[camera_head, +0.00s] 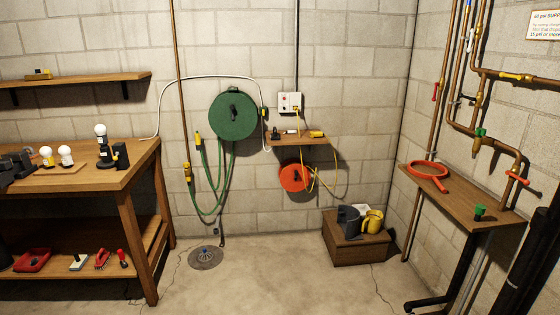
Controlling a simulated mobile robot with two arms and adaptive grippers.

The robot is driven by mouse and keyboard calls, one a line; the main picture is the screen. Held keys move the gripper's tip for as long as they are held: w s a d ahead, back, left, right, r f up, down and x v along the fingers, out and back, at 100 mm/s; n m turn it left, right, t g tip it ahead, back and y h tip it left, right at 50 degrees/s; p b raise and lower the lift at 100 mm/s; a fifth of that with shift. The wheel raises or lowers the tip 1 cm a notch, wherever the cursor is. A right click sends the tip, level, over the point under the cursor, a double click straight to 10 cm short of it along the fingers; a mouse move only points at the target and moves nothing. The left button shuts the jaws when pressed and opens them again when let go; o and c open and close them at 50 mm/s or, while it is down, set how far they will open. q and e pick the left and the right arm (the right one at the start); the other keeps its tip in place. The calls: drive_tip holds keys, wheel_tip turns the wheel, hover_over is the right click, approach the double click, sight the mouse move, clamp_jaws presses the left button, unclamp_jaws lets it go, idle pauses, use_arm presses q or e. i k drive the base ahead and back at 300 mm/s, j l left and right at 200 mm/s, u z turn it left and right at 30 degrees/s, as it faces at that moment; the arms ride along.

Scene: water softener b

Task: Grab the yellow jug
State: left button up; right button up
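The yellow jug (372,221) stands on top of a low wooden box (358,252) against the back wall, right of the middle. A dark grey jug or can (348,220) stands close to its left, and a pale object (360,210) shows behind the two. Neither of my grippers can be made out in this view. Nothing is seen touching the yellow jug.
A wooden workbench (140,178) with bulbs and tools stands at the left. A small wooden table (465,207) with a red ring (426,171) stands at the right, near copper pipes. The concrete floor between them is open, with a round drain (206,257).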

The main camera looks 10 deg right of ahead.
sight(372, 223)
drive_tip(key=i+z, duration=0.15)
drive_tip(key=i, duration=0.55)
drive_tip(key=i+j+z, duration=0.2)
drive_tip(key=i, duration=0.5)
drive_tip(key=i+j+z, duration=0.15)
drive_tip(key=i, duration=0.55)
